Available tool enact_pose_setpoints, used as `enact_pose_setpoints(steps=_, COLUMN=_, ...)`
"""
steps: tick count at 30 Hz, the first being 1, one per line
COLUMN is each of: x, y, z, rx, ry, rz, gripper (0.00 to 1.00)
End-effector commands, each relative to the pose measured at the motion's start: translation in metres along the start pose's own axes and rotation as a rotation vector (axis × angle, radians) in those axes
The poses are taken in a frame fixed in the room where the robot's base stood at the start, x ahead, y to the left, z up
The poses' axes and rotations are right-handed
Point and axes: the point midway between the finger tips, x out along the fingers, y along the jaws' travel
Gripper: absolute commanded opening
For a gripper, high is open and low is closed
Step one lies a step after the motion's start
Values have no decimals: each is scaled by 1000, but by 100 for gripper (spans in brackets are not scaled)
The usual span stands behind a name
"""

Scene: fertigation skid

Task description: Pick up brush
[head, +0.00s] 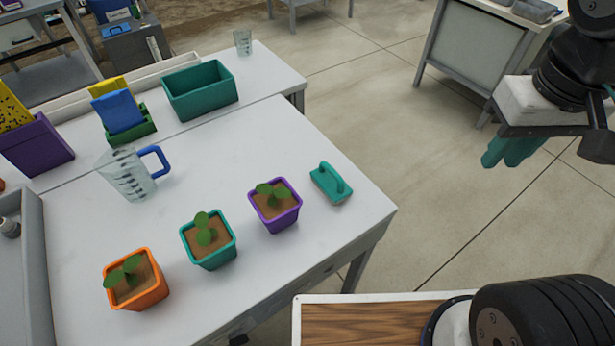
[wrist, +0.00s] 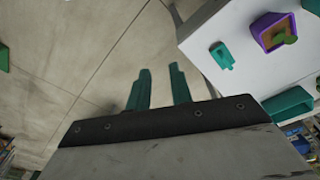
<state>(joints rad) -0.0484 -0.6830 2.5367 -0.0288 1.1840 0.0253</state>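The brush (head: 331,184) is a small teal block with an arched handle. It lies on the white table (head: 340,250) near its right corner, to the right of the purple pot. It also shows in the wrist view (wrist: 222,55) near the table's edge. My gripper (head: 512,152) is at the upper right in the head view, out over the floor and well apart from the brush. In the wrist view its two teal fingers (wrist: 160,80) stand apart with only floor between them, so it is open and empty.
Purple (head: 275,205), teal (head: 209,240) and orange (head: 136,280) pots with seedlings stand along the table's front. A clear jug (head: 127,175) with a blue handle stands behind them. A green bin (head: 200,90) and a beaker (head: 243,42) are at the back.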

Motion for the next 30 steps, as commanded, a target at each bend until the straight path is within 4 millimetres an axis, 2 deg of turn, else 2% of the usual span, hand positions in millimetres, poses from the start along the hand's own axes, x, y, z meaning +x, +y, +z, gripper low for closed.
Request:
enact_pose_setpoints(steps=5, x=28, y=-32, z=-55, rx=-128, ry=-35, rz=45, gripper=22)
enact_pose_setpoints(steps=9, x=62, y=-74, z=-96, rx=-249, ry=-44, rz=82, gripper=22)
enact_pose_setpoints(steps=13, x=101, y=-120, z=-124, rx=-362, ry=-46, rz=109, gripper=22)
enact_pose_setpoints(steps=18, x=149, y=-175, z=-140, rx=-486, ry=-44, rz=129, gripper=22)
enact_pose_setpoints(steps=21, x=169, y=-197, z=-143, rx=-533, ry=-43, rz=135, gripper=22)
enact_pose_setpoints(steps=25, x=184, y=-211, z=-143, rx=-564, ry=-41, rz=138, gripper=22)
enact_pose_setpoints(steps=30, x=202, y=-212, z=-144, rx=-570, ry=-42, rz=139, gripper=22)
